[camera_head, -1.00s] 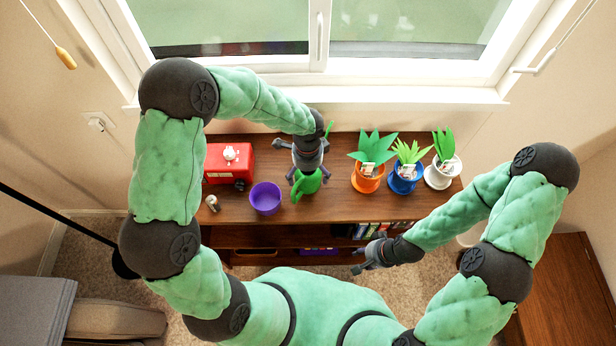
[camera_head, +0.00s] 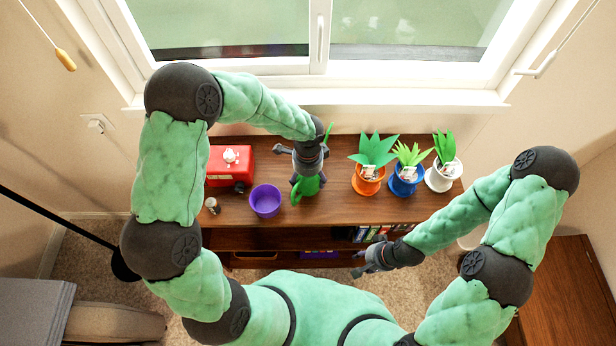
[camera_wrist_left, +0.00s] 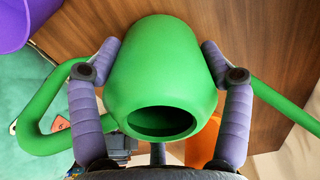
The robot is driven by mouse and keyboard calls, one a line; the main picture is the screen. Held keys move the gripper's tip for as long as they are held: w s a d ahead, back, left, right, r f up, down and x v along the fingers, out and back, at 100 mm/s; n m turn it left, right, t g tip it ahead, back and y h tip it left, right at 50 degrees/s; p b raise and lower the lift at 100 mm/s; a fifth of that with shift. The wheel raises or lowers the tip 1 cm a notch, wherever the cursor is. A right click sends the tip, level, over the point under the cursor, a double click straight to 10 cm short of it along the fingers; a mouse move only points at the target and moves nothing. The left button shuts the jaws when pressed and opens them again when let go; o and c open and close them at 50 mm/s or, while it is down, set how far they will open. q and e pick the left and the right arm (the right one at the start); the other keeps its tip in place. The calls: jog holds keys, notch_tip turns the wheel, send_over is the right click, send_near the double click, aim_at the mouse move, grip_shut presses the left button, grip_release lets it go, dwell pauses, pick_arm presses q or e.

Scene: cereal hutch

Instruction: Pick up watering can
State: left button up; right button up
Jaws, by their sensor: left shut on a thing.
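The green watering can (camera_head: 308,187) is at the hutch top, below my left gripper in the head view. In the left wrist view the can (camera_wrist_left: 165,75) fills the middle, with its round opening facing the camera, its looped handle at left and its spout at right. My left gripper (camera_head: 307,176) is shut on the can's body, one purple finger on each side (camera_wrist_left: 160,62). Whether the can's base touches the wood is hidden. My right gripper (camera_head: 362,263) hangs empty in front of the hutch, and its finger gap is too small to judge.
On the hutch top (camera_head: 330,208), a purple pot (camera_head: 265,200) stands left of the can, with a red box-like object (camera_head: 229,165) behind it. Potted plants in orange (camera_head: 367,183), blue (camera_head: 404,184) and white (camera_head: 441,177) pots stand to the right. The window is behind.

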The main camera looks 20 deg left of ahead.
pick_arm(q)
notch_tip(320, 180, up, 3)
jog(key=shift+w+r+p, duration=0.1)
jog(key=shift+r+p, duration=0.05)
jog(key=shift+p, duration=0.45)
jog(key=s+d+r+p, duration=0.3)
jog(key=s+d+r, duration=0.2)
jog(key=s+r, duration=0.4)
jog(key=s, duration=0.4)
jog(key=shift+s+r, duration=0.15)
jog(key=shift+r, duration=0.05)
